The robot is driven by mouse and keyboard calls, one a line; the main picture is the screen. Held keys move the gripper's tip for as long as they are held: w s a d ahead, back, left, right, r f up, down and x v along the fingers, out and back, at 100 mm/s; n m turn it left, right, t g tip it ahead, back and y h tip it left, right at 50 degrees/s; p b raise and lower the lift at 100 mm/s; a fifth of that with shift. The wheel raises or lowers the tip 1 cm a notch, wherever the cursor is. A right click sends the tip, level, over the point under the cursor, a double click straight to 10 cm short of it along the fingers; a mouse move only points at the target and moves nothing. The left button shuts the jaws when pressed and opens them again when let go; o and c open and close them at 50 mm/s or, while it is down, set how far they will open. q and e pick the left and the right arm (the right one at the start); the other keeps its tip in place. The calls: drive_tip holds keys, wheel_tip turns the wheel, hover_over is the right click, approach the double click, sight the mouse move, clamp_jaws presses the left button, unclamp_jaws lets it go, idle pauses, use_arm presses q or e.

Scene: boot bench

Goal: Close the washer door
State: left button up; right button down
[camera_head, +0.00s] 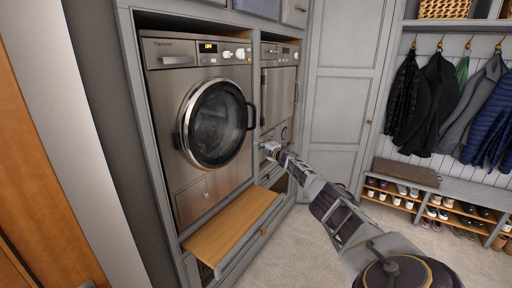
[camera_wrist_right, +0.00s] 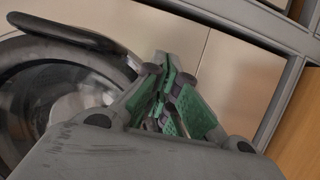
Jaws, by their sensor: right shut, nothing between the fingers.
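The washer (camera_head: 170,85) is a steel front-loader set in a grey cabinet on the left. Its round washer door (camera_head: 213,122) has dark glass and a black handle (camera_head: 251,116) on its right side. The door lies against or very near the washer front; I cannot tell whether it is fully shut. My right gripper (camera_head: 262,147) is shut and empty, just right of and below the handle. In the right wrist view the right gripper (camera_wrist_right: 165,90) is beside the door rim (camera_wrist_right: 115,62), with the handle (camera_wrist_right: 62,32) at upper left. My left gripper is not in view.
A wooden pull-out shelf (camera_head: 232,222) juts out below the washer. A second steel appliance (camera_head: 279,88) stands right of it. A shoe bench (camera_head: 450,186) with coats above is at far right. The floor (camera_head: 290,255) in front is clear.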

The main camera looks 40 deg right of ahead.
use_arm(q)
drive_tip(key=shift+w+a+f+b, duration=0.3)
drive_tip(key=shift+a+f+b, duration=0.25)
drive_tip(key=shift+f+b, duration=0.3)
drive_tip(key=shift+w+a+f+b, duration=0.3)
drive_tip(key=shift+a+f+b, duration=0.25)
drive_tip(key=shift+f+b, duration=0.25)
use_arm(e)
drive_tip(key=s+d, duration=0.4)
drive_tip(key=d, duration=0.2)
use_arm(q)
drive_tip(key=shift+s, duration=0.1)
use_arm(e)
drive_tip(key=shift+s, duration=0.15)
